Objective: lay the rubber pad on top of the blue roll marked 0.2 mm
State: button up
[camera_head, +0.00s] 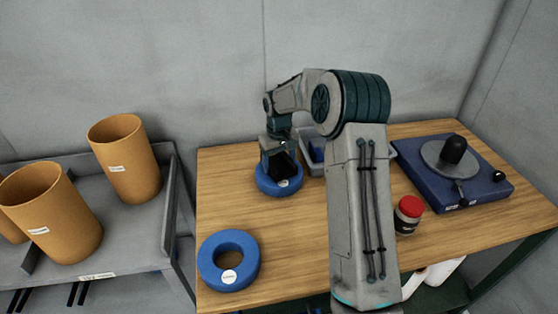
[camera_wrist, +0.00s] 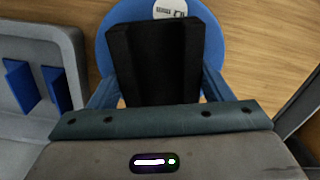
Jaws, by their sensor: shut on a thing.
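My gripper (camera_head: 281,152) is shut on the black rubber pad (camera_head: 287,166), a dark rectangular block. In the wrist view, the pad (camera_wrist: 155,60) sits between the two blue-grey fingers and lies over a blue roll (camera_wrist: 110,50). This roll, also in the head view (camera_head: 264,183), is toward the back left of the wooden table. The pad covers much of it, and I cannot tell whether they touch. Its white label shows, but I cannot read it surely. A second blue roll (camera_head: 209,262) with a white label lies at the table's front left corner, clear of my gripper.
A grey tray (camera_head: 312,168) holding blue pieces stands right beside the covered roll. A red-lidded jar (camera_head: 409,214) and a blue-based device (camera_head: 466,194) are on the right. Orange containers (camera_head: 127,165) stand on a grey shelf at left. Wood between the two rolls is clear.

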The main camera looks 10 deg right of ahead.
jog(key=shift+f, duration=0.4)
jog(key=o, duration=1.1)
jog(key=shift+o, duration=0.2)
